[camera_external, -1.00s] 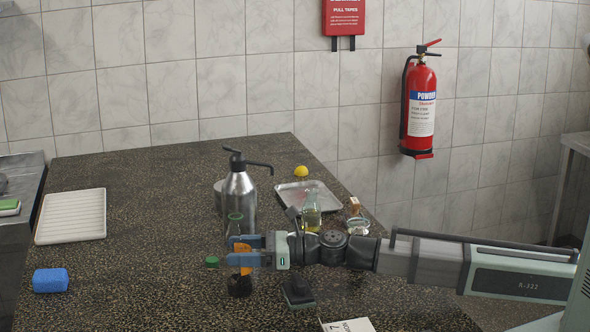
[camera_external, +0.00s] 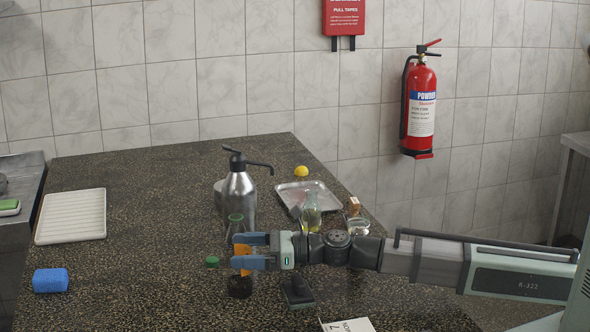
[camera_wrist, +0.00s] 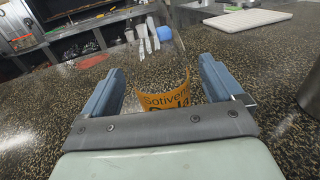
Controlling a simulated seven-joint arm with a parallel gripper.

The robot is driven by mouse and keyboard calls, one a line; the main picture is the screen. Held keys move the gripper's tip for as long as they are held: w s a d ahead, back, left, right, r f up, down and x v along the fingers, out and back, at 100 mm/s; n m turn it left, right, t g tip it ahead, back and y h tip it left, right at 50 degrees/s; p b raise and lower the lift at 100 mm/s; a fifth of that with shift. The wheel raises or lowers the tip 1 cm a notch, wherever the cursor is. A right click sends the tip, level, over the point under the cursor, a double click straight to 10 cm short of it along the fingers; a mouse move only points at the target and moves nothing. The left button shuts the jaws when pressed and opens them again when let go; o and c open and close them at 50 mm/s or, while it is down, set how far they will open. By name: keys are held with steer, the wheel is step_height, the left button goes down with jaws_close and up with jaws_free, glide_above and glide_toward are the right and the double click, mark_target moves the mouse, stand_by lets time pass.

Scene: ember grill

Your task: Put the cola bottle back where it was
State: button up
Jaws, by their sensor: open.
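The cola bottle (camera_external: 240,287) stands upright on the speckled counter in the external view. It looks like clear glass with a dark bottom part, an orange label and a greenish neck. My gripper (camera_external: 240,251) is open around it at label height, with one finger on either side. In the wrist view the orange label (camera_wrist: 164,98) sits between the two spread fingers of my gripper (camera_wrist: 160,85), with gaps showing on both sides. The rest of the bottle is hard to make out there.
A green cap (camera_external: 212,261) lies just left of the bottle. A steel pump dispenser (camera_external: 239,192) stands behind it. A metal tray (camera_external: 322,189), an oil bottle (camera_external: 311,214) and a glass (camera_external: 357,227) are behind right. A blue sponge (camera_external: 50,280) and white board (camera_external: 74,216) lie left.

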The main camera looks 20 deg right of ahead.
steer(key=v, duration=1.1)
steer(key=shift+d, duration=0.1)
